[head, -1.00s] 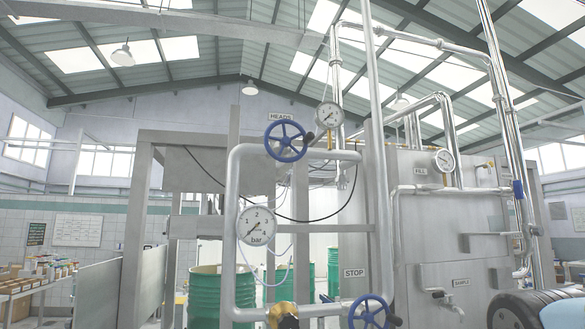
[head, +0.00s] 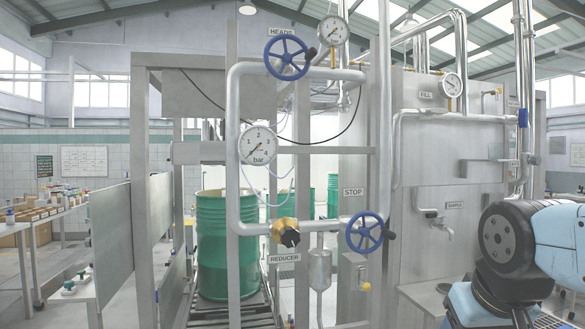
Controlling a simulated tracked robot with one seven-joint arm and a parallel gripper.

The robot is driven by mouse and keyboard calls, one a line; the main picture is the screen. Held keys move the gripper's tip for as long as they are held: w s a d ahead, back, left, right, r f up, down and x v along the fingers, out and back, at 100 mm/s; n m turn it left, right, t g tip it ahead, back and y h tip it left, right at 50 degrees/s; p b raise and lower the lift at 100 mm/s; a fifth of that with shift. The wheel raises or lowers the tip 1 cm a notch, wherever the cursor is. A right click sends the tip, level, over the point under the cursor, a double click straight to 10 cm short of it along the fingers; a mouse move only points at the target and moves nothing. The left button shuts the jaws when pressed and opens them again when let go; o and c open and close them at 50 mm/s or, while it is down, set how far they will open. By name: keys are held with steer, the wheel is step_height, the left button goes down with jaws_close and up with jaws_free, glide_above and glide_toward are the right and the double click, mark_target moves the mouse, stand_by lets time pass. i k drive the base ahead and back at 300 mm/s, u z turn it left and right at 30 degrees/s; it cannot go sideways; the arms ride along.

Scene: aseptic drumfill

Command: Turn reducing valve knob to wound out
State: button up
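The reducing valve is a brass body with a dark knob (head: 289,238) on the lower horizontal pipe, above the "REDUCER" label (head: 284,258). The knob faces me; its turn position cannot be told. A large bar gauge (head: 258,146) is on the pipe above it, with its needle pointing to the lower left, near the low end of the scale. My gripper is not in view; only blue and dark links of my arm show at the lower right.
A blue handwheel (head: 364,232) labelled "STOP" is just right of the reducer, and another blue handwheel (head: 286,57) labelled "HEADS" is above. A green drum (head: 212,245) stands behind the pipes on a roller conveyor. A sample tap (head: 447,229) is on the right panel.

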mark_target(290, 236)
steer(key=u, duration=0.1)
steer(key=k, duration=0.5)
steer(key=u, duration=0.75)
steer(key=i, duration=0.35)
steer(key=z, duration=0.3)
